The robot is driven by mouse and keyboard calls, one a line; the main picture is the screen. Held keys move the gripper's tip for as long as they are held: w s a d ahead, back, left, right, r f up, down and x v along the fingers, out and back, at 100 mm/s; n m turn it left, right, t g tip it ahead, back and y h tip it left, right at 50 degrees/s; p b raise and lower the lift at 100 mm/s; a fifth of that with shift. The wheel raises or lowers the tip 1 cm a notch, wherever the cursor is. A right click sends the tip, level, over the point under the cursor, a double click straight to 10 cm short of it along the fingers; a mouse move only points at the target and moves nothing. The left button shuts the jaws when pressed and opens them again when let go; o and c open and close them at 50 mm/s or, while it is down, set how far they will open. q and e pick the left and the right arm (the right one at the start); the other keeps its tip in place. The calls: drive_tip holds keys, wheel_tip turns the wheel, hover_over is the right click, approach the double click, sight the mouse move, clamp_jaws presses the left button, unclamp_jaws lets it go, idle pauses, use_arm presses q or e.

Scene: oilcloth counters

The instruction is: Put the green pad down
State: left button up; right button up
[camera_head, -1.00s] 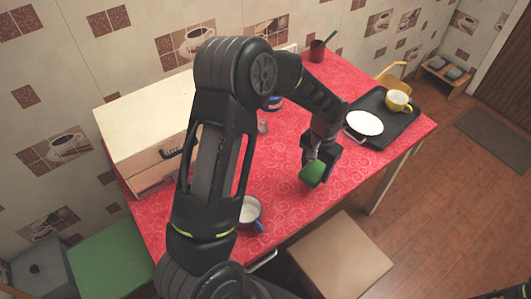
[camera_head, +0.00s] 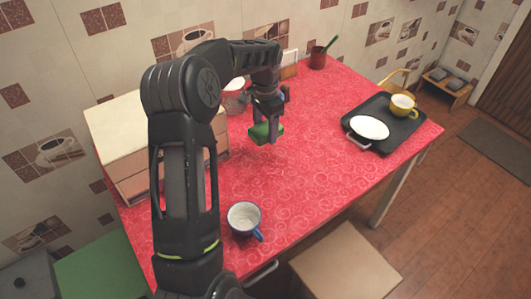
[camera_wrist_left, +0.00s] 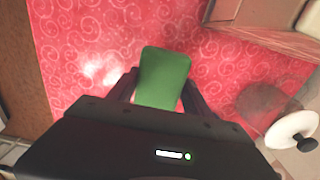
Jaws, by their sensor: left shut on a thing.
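The green pad (camera_head: 263,132) is held in my left gripper (camera_head: 266,122), which points down over the back middle of the red table (camera_head: 320,150). The left gripper is shut on the pad. In the left wrist view the pad (camera_wrist_left: 163,78) sticks out between the two dark fingers, with red cloth beyond it. Whether the pad touches the cloth cannot be told. My right gripper is not in view.
A pot with a white lid (camera_head: 235,92) stands close left of the gripper, also in the left wrist view (camera_wrist_left: 292,130). A wooden box (camera_head: 125,125) stands further left. A blue-rimmed mug (camera_head: 243,217) is in front. A black tray (camera_head: 398,138) holds a white dish and yellow cup. The right-middle cloth is clear.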

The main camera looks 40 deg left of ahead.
sight(265, 128)
use_arm(q)
wheel_tip(265, 128, down, 5)
drive_tip(key=shift+f, duration=0.1)
drive_tip(key=shift+f+p, duration=0.5)
drive_tip(key=shift+f, duration=1.35)
drive_tip(key=shift+f, duration=0.1)
drive_tip(key=shift+f, duration=0.15)
drive_tip(key=o, duration=1.3)
wheel_tip(265, 128, up, 12)
drive_tip(key=shift+r+b, duration=0.25)
drive_tip(key=shift+b, duration=0.45)
